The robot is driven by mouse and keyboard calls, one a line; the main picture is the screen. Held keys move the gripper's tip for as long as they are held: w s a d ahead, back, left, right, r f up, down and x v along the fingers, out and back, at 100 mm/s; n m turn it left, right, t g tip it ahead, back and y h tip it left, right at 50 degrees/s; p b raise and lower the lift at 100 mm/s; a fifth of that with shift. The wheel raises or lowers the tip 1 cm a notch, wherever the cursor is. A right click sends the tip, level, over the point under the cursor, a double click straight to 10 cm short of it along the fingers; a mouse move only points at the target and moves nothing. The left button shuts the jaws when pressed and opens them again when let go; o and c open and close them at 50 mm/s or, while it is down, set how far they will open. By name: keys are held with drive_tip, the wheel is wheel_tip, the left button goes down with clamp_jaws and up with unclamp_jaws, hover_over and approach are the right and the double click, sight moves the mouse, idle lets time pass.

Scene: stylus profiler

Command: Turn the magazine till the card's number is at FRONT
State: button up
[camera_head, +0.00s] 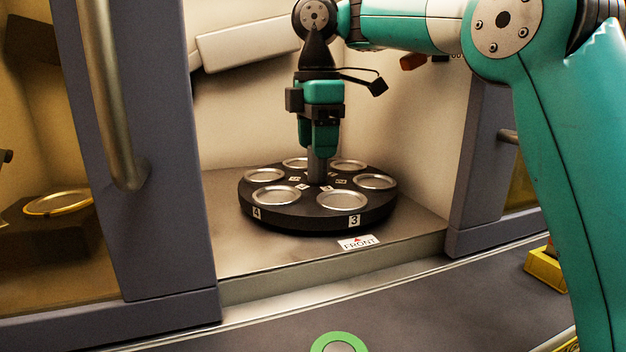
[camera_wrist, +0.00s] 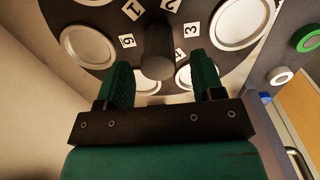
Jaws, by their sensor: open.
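The magazine (camera_head: 300,215) is a round black turntable with several silver dishes and numbered tags. On its rim, the 3 tag (camera_head: 354,220) is right behind the FRONT label (camera_head: 358,243), and the 4 tag (camera_head: 257,213) is to the left. A dark post (camera_head: 317,172) rises from its centre. My gripper (camera_head: 320,146) points down over the post. In the wrist view its open fingers (camera_wrist: 160,78) appear on either side of the post (camera_wrist: 155,48). I cannot tell whether they touch it. No card with a number is readable.
The magazine stands inside a pale chamber with a raised sill (camera_head: 350,265). A grey door with a long handle (camera_head: 115,100) is at left, and a frame post (camera_head: 478,160) at right. A green-ringed button (camera_head: 338,343) is in front, a yellow block (camera_head: 545,266) at right.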

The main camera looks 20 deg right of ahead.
wheel_tip(320, 180, up, 8)
drive_tip(key=p, duration=0.8)
drive_tip(key=shift+r, duration=0.1)
